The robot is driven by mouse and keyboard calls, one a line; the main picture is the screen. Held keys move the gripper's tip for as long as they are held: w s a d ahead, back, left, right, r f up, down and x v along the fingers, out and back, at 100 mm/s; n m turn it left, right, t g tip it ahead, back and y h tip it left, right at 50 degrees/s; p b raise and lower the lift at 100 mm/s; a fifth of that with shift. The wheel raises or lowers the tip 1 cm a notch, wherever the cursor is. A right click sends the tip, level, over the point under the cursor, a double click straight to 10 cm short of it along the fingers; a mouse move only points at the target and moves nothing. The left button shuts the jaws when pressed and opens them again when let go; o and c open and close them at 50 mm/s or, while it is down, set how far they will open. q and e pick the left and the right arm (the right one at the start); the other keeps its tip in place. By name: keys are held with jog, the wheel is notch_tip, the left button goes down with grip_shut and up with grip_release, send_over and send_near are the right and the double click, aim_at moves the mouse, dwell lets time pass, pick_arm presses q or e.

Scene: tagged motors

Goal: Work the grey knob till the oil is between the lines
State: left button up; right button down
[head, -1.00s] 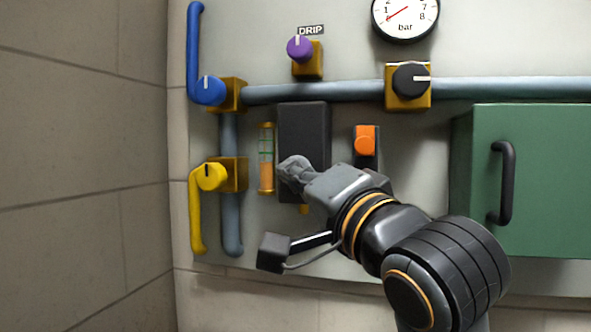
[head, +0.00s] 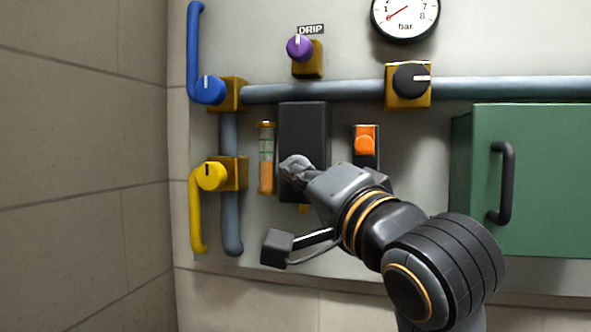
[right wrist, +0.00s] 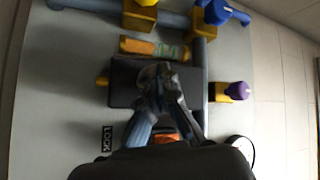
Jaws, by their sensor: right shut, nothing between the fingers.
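The oil sight glass (head: 266,172) is an upright tube with green lines in its upper half. Its orange oil ends just below the lower green line; it also shows in the right wrist view (right wrist: 135,45). A dark box (head: 303,125) is mounted just right of the glass. My right gripper (head: 295,167) is shut at the lower front of this box; its fingertips also show in the right wrist view (right wrist: 158,75). The grey knob cannot be told apart from the grey fingertips, which cover that spot. My left gripper is out of view.
An orange switch (head: 365,140) sits right of the box, above my wrist. Yellow (head: 211,176), blue (head: 209,89), purple (head: 298,48) and black (head: 409,80) knobs sit around it. A green cabinet (head: 540,180) with a black handle juts out at right.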

jog(key=shift+w+d, duration=0.25)
jog(key=shift+w, duration=0.45)
dwell(0.6)
jog(key=shift+s, duration=0.1)
jog(key=shift+s+a, duration=0.2)
jog(key=shift+s, duration=0.4)
jog(key=shift+s+a, duration=0.2)
jog(key=shift+s, duration=0.35)
jog(key=s, duration=0.1)
jog(key=s+a, duration=0.1)
jog(key=s, duration=0.2)
jog(key=shift+s+a, duration=0.3)
jog(key=shift+s, duration=0.1)
dwell(0.6)
